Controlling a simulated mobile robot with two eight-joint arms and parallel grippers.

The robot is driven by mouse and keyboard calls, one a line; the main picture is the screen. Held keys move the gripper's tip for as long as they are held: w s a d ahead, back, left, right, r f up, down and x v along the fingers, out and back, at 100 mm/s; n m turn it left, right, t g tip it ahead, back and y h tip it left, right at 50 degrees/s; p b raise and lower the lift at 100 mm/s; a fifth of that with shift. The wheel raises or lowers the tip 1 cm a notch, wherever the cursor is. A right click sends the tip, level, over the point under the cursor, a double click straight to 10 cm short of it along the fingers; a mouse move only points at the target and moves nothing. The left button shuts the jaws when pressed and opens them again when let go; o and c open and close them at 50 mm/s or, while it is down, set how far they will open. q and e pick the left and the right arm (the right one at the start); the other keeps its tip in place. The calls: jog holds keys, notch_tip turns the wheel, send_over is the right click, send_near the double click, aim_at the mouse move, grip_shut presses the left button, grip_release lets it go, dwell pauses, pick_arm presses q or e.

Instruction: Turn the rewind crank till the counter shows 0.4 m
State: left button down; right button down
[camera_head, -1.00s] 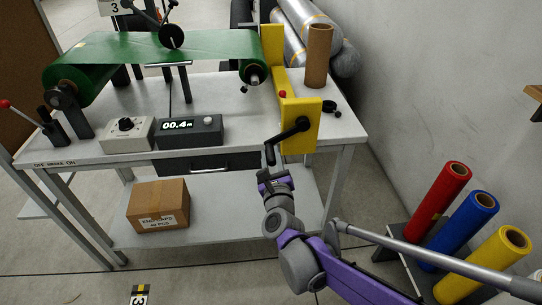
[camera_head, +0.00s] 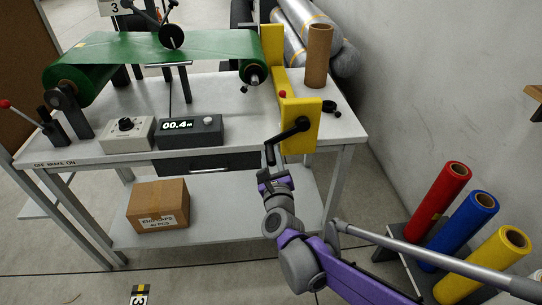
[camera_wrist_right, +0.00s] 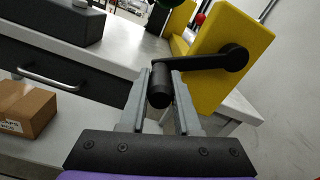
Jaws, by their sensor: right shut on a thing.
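The rewind crank (camera_head: 290,135) is a black arm on a yellow upright bracket (camera_head: 300,118) at the table's front right. Its handle hangs down at the arm's lower left end. The counter (camera_head: 190,130) is a dark box on the table, and its display reads 00.4 m. My right gripper (camera_head: 271,172) is at the crank handle. In the right wrist view the black handle (camera_wrist_right: 160,88) sits between the two grey fingers (camera_wrist_right: 160,95), which are shut on it. My left gripper is not in view.
A green film web (camera_head: 170,46) runs between rolls at the back of the table. A grey dial box (camera_head: 126,133) stands left of the counter. A cardboard box (camera_head: 158,204) is on the lower shelf. Red, blue and yellow rolls (camera_head: 470,215) stand at right, by the wall.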

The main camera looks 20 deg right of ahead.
jog(key=shift+w+a+r+m+p, duration=0.1)
jog(key=shift+a+r+m+p, duration=0.1)
jog(key=shift+r+m+p, duration=0.35)
jog(key=shift+a+r+m+p, duration=0.15)
jog(key=shift+r+m+p, duration=0.2)
jog(key=shift+p, duration=0.35)
jog(key=c, duration=0.6)
grip_release()
jog(key=shift+f, duration=0.1)
jog(key=p+v, duration=0.1)
jog(key=v, duration=1)
jog(key=shift+w, duration=0.1)
